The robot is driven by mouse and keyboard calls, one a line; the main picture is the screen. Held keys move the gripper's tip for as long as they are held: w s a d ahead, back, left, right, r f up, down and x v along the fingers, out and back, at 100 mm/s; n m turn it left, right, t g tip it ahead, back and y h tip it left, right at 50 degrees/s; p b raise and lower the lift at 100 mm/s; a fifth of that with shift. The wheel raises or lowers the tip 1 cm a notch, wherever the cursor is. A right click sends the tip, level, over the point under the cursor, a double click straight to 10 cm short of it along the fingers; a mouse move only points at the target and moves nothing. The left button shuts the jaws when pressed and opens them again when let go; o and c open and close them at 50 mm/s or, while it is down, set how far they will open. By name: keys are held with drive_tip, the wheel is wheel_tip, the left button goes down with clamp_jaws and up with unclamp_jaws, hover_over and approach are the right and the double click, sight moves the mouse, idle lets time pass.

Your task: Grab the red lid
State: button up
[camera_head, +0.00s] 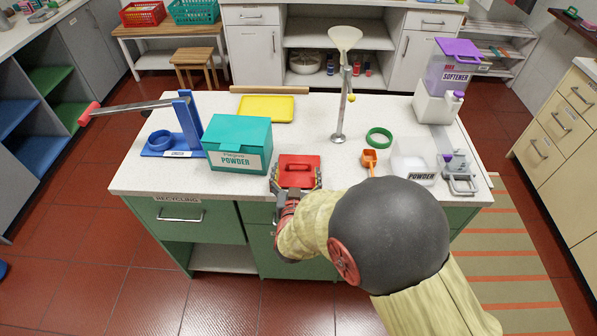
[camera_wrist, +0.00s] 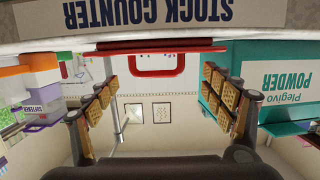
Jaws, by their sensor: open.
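The red lid (camera_head: 298,165) is a flat square piece with a raised loop handle, at the front edge of the white counter (camera_head: 225,188). In the wrist view, which is upside down, its red handle (camera_wrist: 157,71) shows beyond and between the fingertips. My gripper (camera_head: 296,183) is open at the counter's front edge, with a finger toward each side of the lid. In the wrist view my gripper (camera_wrist: 160,85) has its padded fingers wide apart with nothing between them. I cannot tell whether the fingers overlap the lid's sides.
A teal powder box (camera_head: 238,144) stands close left of the lid. An orange scoop (camera_head: 369,158), a green ring (camera_head: 379,138) and a white powder container (camera_head: 412,160) lie to the right. A funnel stand (camera_head: 339,110) rises behind. A yellow tray (camera_head: 267,108) lies at the back.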

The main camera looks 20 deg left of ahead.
sight(299, 164)
drive_tip(key=b+x, duration=0.1)
drive_tip(key=x, duration=0.3)
drive_tip(key=shift+w+d, duration=0.15)
drive_tip(key=shift+w, duration=0.05)
drive_tip(key=shift+c, duration=1)
drive_tip(key=c, duration=0.7)
drive_tip(key=shift+c, duration=0.6)
drive_tip(key=shift+r, duration=0.15)
